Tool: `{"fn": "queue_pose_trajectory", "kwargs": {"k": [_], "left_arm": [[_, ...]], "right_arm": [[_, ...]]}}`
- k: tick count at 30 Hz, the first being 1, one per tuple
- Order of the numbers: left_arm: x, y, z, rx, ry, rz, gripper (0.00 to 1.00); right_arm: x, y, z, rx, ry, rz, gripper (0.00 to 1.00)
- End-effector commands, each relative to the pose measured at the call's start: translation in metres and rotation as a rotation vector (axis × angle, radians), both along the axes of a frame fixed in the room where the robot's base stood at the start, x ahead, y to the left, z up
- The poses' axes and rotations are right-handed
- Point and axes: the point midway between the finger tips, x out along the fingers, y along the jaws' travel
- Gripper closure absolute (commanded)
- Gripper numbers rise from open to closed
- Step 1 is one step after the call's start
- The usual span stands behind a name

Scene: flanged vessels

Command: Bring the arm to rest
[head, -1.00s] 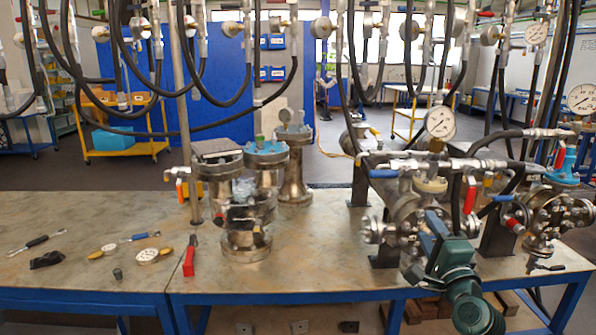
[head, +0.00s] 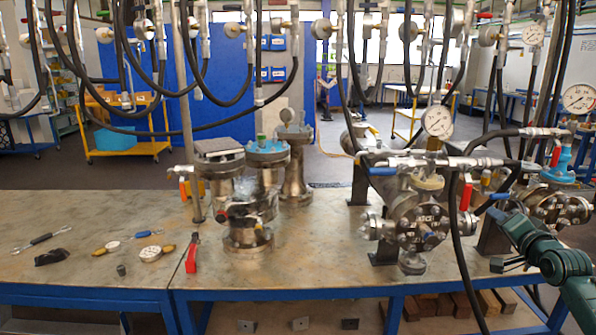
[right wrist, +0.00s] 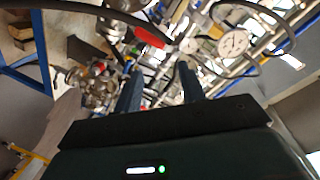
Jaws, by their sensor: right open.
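My right gripper (head: 500,238) is at the right of the head view, on a green arm from the lower right corner. It is beside the middle flanged vessel (head: 421,222) and overlaps the right flanged vessel (head: 566,207) in the picture; I cannot tell whether it touches either. In the right wrist view the two dark fingers (right wrist: 160,90) stand apart with nothing held between them. Blurred fittings, a red handle (right wrist: 149,37) and a gauge (right wrist: 233,42) show beyond them. My left gripper is not in view.
Hoses and gauges hang above the bench (head: 330,265). Upright vessels (head: 246,222) stand left of centre. The front centre of the bench is clear.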

Motion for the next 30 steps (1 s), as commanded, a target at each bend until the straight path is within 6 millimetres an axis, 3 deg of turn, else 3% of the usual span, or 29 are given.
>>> {"fn": "queue_pose_trajectory", "kwargs": {"k": [1, 3, 11, 16, 18, 23, 26, 30], "left_arm": [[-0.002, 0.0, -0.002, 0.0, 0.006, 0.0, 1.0], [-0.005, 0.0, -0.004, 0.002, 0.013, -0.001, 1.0], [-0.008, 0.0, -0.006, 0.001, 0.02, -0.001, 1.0], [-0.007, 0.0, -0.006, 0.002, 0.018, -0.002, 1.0], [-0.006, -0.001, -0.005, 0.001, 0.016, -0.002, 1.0], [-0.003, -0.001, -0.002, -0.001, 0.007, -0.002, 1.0], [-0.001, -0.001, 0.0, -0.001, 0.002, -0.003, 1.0], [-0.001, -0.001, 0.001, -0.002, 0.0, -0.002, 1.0]], "right_arm": [[-0.003, -0.023, 0.004, -0.042, 0.017, -0.029, 0.6], [-0.002, -0.019, 0.003, -0.224, 0.022, -0.029, 0.6], [-0.005, -0.041, 0.014, -0.919, 0.092, -0.077, 0.6], [-0.008, -0.053, 0.025, -1.449, 0.182, -0.114, 0.6], [-0.012, -0.026, -0.014, -1.438, 0.19, -0.041, 0.6], [-0.033, 0.032, -0.089, -1.395, 0.201, 0.1, 0.6], [-0.058, 0.072, -0.139, -1.354, 0.213, 0.195, 0.6], [-0.11, 0.136, -0.209, -1.267, 0.235, 0.334, 0.6]]}}
